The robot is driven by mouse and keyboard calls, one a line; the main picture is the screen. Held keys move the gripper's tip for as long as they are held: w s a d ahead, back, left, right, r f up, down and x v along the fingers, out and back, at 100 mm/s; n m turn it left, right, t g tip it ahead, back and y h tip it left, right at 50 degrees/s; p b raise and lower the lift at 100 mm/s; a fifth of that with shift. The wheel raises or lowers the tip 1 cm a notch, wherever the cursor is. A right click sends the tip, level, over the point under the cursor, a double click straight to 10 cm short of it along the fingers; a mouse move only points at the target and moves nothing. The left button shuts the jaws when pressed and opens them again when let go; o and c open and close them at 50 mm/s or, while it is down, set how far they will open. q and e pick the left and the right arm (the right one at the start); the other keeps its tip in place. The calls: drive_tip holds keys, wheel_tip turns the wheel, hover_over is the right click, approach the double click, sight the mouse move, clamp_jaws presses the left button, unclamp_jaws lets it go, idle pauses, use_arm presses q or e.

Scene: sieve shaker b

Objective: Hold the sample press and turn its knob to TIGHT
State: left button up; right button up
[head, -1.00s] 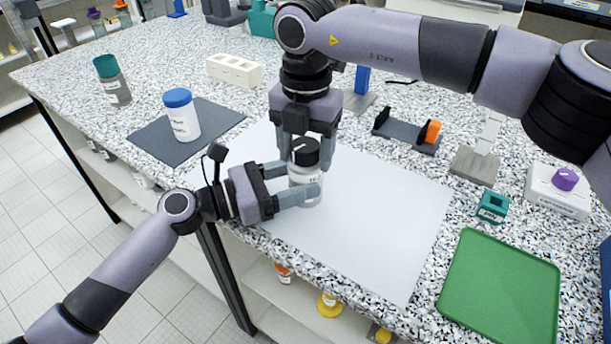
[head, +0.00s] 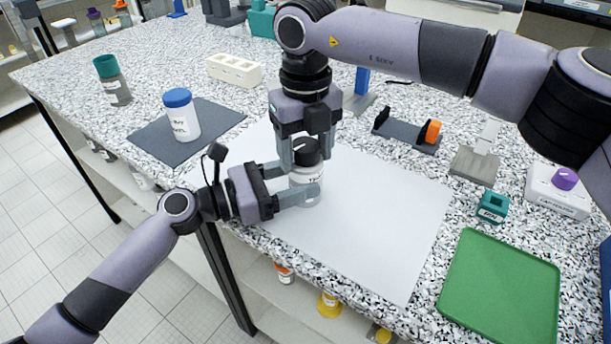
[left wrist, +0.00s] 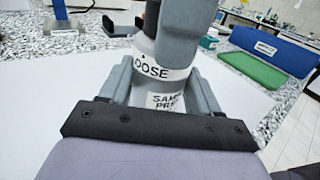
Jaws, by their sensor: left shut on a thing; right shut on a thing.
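The sample press (head: 304,178) is a small pale upright cylinder with a black knob (head: 307,150) on top, standing over the white sheet. My left gripper (head: 304,186) is shut around its body from the left. My right gripper (head: 306,158) points down from above, shut on the knob with a finger on either side. In the left wrist view, the press (left wrist: 150,88) sits between my left fingers. Its lower label reads "SAMPLE PRESS" in part and a band above shows "LOOSE" in part. A right finger hides most of the knob, and "TIGHT" cannot be seen.
A blue-capped jar (head: 183,120) stands on a dark mat (head: 220,117) to the left. A green tray (head: 500,290), a small teal block (head: 493,206) and a white box with a purple knob (head: 558,192) lie to the right. The white sheet (head: 390,220) is clear right of the press.

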drive_tip(key=o, duration=1.1)
drive_tip(key=m, duration=1.2)
